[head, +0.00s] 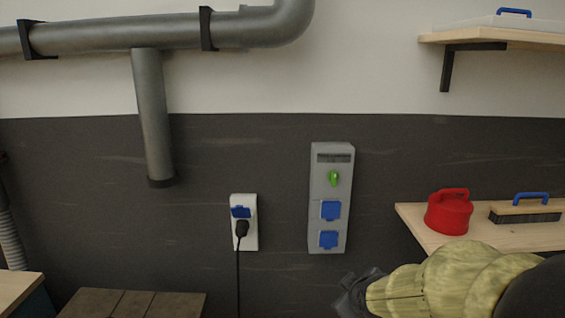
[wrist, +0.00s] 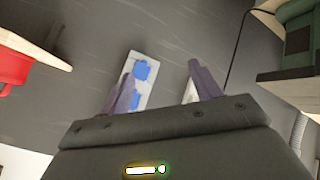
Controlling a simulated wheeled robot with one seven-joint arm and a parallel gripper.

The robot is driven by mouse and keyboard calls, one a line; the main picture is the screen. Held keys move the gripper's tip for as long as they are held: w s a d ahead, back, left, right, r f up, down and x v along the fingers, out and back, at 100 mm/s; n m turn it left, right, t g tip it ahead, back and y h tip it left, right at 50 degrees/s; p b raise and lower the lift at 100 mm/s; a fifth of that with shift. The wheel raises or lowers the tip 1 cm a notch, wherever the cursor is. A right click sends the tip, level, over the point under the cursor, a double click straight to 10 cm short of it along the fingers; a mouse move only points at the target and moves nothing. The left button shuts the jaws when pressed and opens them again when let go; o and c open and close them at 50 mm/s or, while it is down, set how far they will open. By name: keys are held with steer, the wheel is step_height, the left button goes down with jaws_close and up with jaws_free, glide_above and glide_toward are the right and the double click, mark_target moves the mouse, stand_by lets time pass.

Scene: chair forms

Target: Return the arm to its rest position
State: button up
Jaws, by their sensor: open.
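My arm shows at the lower right of the head view, in a yellowish cover, and reaches toward the left. My gripper (head: 350,292) is dark and sits at its end, below the grey socket panel (head: 330,205). In the wrist view my gripper (wrist: 162,80) has its two purple-grey fingers spread apart with nothing between them. The socket panel with blue covers (wrist: 139,90) shows behind the left finger, apart from the gripper as far as I can tell.
A wooden shelf (head: 418,226) with a red lidded container (head: 449,212) and a brush (head: 526,212) is close to my arm at right. A white outlet (head: 250,218) holds a black plug (head: 241,230) with a hanging cord. A wooden surface (head: 130,304) lies at the lower left.

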steer(key=s+f+m+g+p, duration=0.1)
steer(key=s+f+m+g, duration=0.1)
steer(key=s, duration=0.4)
steer(key=s+f+m+g+p, duration=0.1)
steer(key=s+f+m+g, duration=0.2)
steer(key=s, duration=0.4)
steer(key=m+g, duration=0.1)
steer(key=m, duration=0.1)
steer(key=shift+m+g+p, duration=0.3)
steer(key=shift+m+p, duration=0.05)
steer(key=shift+m, duration=0.05)
steer(key=shift+f, duration=0.1)
steer(key=shift+c, duration=0.4)
